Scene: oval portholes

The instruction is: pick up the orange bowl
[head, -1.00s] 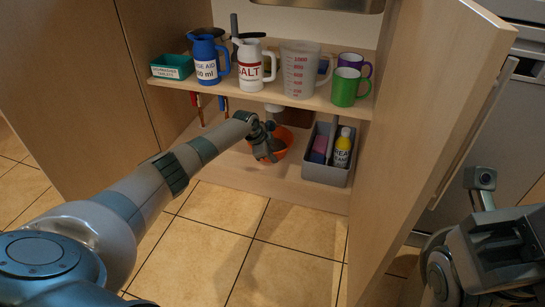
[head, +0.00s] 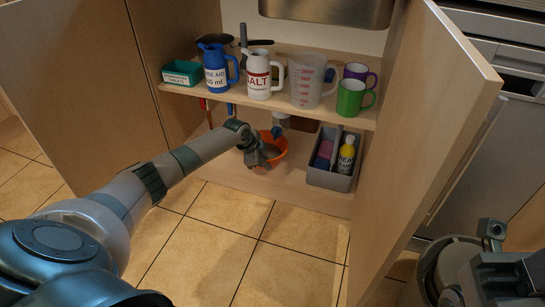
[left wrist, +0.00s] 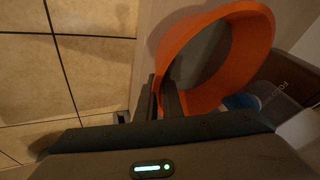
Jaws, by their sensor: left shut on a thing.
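The orange bowl (head: 280,148) is inside the open cabinet, low over its bottom board, in the head view. I cannot tell whether it touches the board. My left gripper (head: 259,156) is at the bowl's near left side and hides part of it. In the left wrist view the bowl (left wrist: 258,45) is tilted in the picture with its open side showing. The left fingers (left wrist: 163,98) are shut on its rim wall. Part of my right arm's end (head: 500,265) shows at the lower right edge; its fingers cannot be made out.
The shelf (head: 225,98) above holds a blue jug (head: 214,75), a white salt jug (head: 258,80), a measuring jug (head: 308,85) and a green mug (head: 350,98). A grey caddy (head: 325,180) stands right of the bowl. An open door (head: 415,130) flanks the right. The tiled floor in front is clear.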

